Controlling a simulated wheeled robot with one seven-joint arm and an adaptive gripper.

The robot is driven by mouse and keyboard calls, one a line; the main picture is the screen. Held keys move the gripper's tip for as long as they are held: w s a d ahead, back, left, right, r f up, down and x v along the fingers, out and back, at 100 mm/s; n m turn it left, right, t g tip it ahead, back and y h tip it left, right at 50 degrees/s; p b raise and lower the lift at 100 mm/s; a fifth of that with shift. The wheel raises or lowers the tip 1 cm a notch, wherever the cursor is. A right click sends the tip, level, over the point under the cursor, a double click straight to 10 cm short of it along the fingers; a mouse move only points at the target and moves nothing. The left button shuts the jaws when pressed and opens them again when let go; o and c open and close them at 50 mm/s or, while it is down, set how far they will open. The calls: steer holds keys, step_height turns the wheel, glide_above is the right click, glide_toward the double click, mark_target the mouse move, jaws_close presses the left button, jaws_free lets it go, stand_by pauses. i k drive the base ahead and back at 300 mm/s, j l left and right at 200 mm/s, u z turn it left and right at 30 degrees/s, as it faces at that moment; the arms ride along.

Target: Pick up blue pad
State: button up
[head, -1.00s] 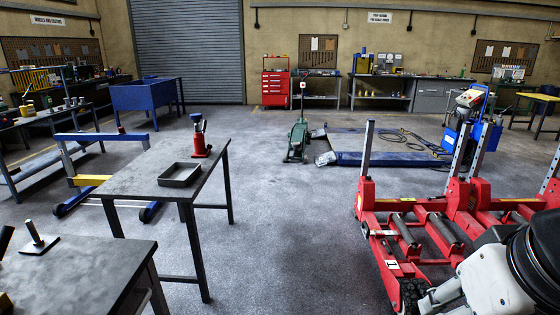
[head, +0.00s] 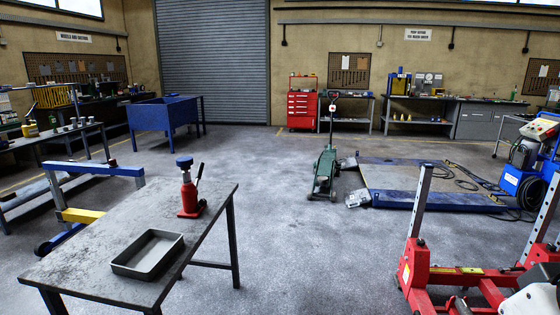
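A blue pad (head: 184,161) sits on top of a small red bottle jack (head: 190,194). The jack stands upright near the back right edge of a grey metal table (head: 90,240), with a dark handle slanting up at its right. A shallow grey tray (head: 148,254) lies on the same table, in front of the jack. A white part of my arm shows at the bottom right corner. My gripper is not in view.
A green trolley jack (head: 325,170) stands on the floor beyond the table, beside a low blue-edged platform (head: 430,198). A red wheeled frame (head: 450,285) stands at the lower right. A blue and yellow frame (head: 90,170) is left of the table. Floor between is clear.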

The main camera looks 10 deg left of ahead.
mark_target(183, 161)
steer(key=i+u, duration=0.2)
steer(key=i, duration=0.4)
steer(key=i+u, duration=0.2)
steer(key=i, duration=0.45)
steer(key=i+l+u, duration=0.15)
steer(key=i, duration=0.45)
steer(key=i+u, duration=0.3)
steer(key=i, duration=0.25)
steer(key=i+l+u, duration=0.3)
steer(key=i, duration=0.25)
steer(key=i+l+u, duration=0.3)
steer(key=i, duration=0.2)
steer(key=i+l+u, duration=0.3)
steer(key=i+l, duration=0.15)
steer(key=i, duration=0.05)
